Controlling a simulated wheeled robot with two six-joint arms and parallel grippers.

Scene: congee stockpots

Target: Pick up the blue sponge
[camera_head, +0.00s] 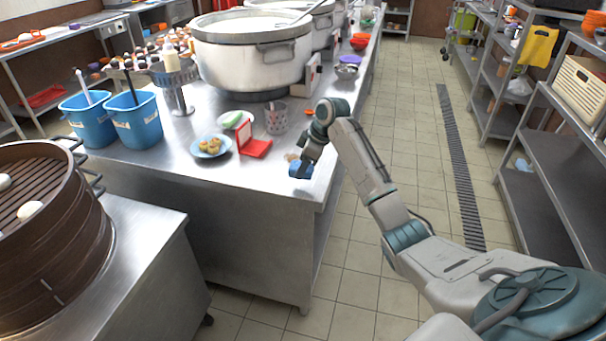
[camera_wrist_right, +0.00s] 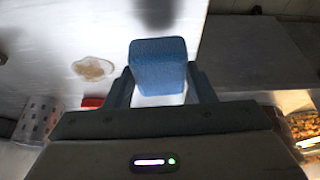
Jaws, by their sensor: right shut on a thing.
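The blue sponge (camera_head: 300,169) is at the near right corner of the steel counter (camera_head: 240,190) in the head view. My right gripper (camera_head: 303,160) is shut on it. In the right wrist view the sponge (camera_wrist_right: 159,66) sits between the two fingers of the right gripper (camera_wrist_right: 160,88). The head view does not show clearly whether the sponge touches the counter. My left gripper is not in view.
A red open case (camera_head: 255,147), a plate of yellow food (camera_head: 211,146) and a perforated cup (camera_head: 276,118) stand left of the sponge. A brownish stain (camera_wrist_right: 93,68) lies on the counter. A large pot (camera_head: 250,60) stands behind. Tiled floor lies right.

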